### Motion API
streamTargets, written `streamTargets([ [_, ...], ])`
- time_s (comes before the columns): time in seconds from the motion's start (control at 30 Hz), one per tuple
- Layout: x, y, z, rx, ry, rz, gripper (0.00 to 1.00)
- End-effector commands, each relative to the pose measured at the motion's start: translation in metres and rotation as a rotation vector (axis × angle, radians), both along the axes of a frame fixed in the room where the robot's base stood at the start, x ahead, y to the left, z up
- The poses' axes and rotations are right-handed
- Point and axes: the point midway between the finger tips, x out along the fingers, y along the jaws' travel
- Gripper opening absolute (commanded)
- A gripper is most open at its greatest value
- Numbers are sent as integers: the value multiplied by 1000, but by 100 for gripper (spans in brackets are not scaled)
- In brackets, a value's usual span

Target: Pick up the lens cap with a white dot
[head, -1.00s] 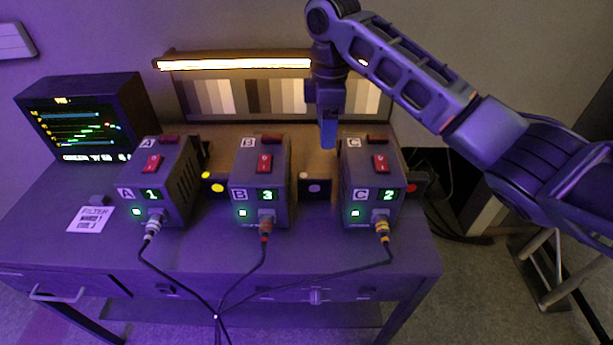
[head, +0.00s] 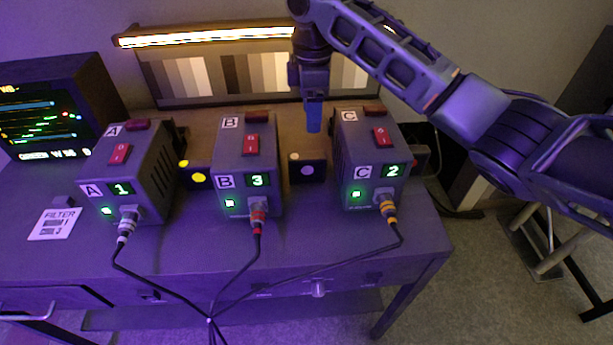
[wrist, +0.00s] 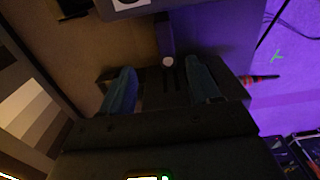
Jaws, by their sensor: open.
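The lens cap with a white dot (head: 307,170) is a small dark piece standing on the desk between box B and box C in the head view. In the wrist view the dark cap (wrist: 168,61) with a pale dot lies between and beyond my two fingertips. My gripper (head: 314,127) points down behind and above the cap, apart from it in the head view. In the wrist view the fingers of my gripper (wrist: 160,82) are spread, with nothing held between them.
Box A (head: 130,175), box B (head: 247,165) and box C (head: 368,160) stand on the desk with cables in front. A dark piece with yellow dots (head: 198,179) sits between A and B. A lit striped chart (head: 215,75) stands behind. A monitor (head: 45,110) is at left.

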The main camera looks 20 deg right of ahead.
Motion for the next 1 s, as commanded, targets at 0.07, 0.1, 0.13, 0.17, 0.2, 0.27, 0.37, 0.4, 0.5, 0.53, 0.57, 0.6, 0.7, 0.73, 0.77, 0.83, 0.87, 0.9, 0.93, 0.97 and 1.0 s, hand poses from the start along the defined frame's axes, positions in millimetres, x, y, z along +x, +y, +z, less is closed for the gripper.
streamTargets([
  [0.07, 0, 0, -21, 0, 0, 0, 62],
  [0.1, 0, 0, -26, 0, 0, 0, 62],
  [0.13, 0, 0, -32, 0, 0, 0, 62],
  [0.17, 0, 0, -36, 0, 0, 0, 62],
  [0.2, 0, 0, -39, 0, 0, 0, 62],
  [0.27, 0, 0, -44, 0, 0, 0, 62],
  [0.37, 0, 0, -47, 0, 0, 0, 62],
  [0.4, 0, 0, -49, -1, 1, 0, 62],
  [0.5, -1, 0, -57, 0, 2, -1, 62],
  [0.53, -1, 0, -60, 0, 2, -1, 62],
  [0.57, -1, 0, -63, 0, 2, -1, 62],
  [0.6, -1, 0, -67, 0, 2, -1, 62],
  [0.7, -2, 2, -76, -1, 1, 0, 62],
  [0.73, -3, 3, -79, 0, 2, 0, 62],
  [0.77, -4, 3, -83, 0, 2, 0, 62],
  [0.83, -6, 6, -93, -1, 3, 0, 62],
  [0.87, -7, 7, -98, 0, 2, -1, 62],
  [0.9, -7, 7, -104, -1, 3, -1, 62],
  [0.93, -7, 7, -108, -1, 3, -1, 62],
  [0.97, -7, 7, -111, 0, 2, -1, 62],
  [1.0, -7, 7, -115, -1, 1, -1, 62],
])
